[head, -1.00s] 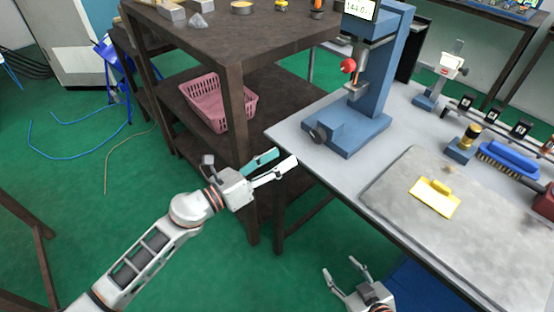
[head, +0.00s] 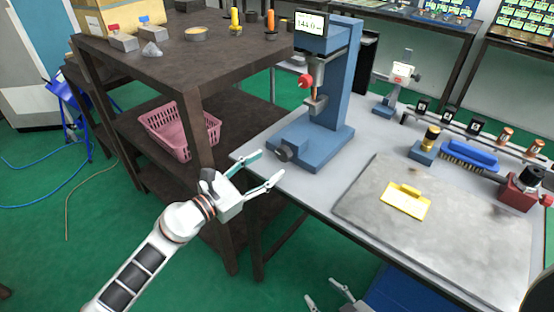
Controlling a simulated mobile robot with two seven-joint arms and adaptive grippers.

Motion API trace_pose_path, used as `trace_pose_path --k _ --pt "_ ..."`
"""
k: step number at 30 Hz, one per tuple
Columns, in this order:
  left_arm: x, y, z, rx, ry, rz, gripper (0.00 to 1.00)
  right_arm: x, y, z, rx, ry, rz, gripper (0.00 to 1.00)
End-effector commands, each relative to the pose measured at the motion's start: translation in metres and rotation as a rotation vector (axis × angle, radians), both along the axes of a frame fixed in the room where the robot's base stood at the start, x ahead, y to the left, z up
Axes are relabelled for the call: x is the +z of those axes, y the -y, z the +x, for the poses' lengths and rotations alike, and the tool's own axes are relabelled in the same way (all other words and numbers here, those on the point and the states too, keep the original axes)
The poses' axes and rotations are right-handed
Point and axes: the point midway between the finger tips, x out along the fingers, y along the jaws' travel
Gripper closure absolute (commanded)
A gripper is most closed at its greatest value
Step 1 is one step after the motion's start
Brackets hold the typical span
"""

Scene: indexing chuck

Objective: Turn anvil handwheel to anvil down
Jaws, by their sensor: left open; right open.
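The blue bench tester (head: 343,100) stands upright on the near left part of the grey table, with a lit readout (head: 311,25) at its top. A dark round knob, apparently the anvil handwheel (head: 285,150), sits on the near left of its base. A red knob (head: 305,80) is higher, beside the spindle. The small anvil (head: 316,102) is under the spindle. My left gripper (head: 270,166) is open and empty at the table's left corner, just short of the dark knob; contact is not evident. My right gripper (head: 324,292) is open and empty, low at the bottom edge, partly cut off.
A brown shelf unit (head: 190,65) with a pink basket (head: 180,130) stands left of the table. A blue brush (head: 470,155) and a small gauge stand (head: 392,90) are further right.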

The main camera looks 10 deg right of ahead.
Motion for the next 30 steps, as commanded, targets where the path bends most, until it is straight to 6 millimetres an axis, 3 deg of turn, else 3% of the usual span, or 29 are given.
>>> trace_pose_path --k 9,21,25,26,30 --pt "0.0 0.037 0.024 0.001 -0.003 -0.003 0.51 -0.008 0.0 -0.001 0.0 -0.004 -0.001 0.51" --pt "0.0 0.043 0.028 0.001 -0.003 -0.002 0.51 -0.008 0.0 -0.001 0.0 -0.005 -0.001 0.51" --pt "0.0 0.043 0.028 0.001 -0.003 -0.002 0.85 -0.008 0.0 -0.001 -0.001 -0.005 -0.002 0.51" --pt "0.0 0.043 0.028 0.001 -0.003 -0.002 0.89 -0.008 0.0 -0.001 -0.001 -0.005 -0.002 0.51" --pt "0.0 0.043 0.028 0.001 -0.004 -0.003 0.89 -0.008 0.001 -0.001 0.0 -0.004 -0.001 0.51"
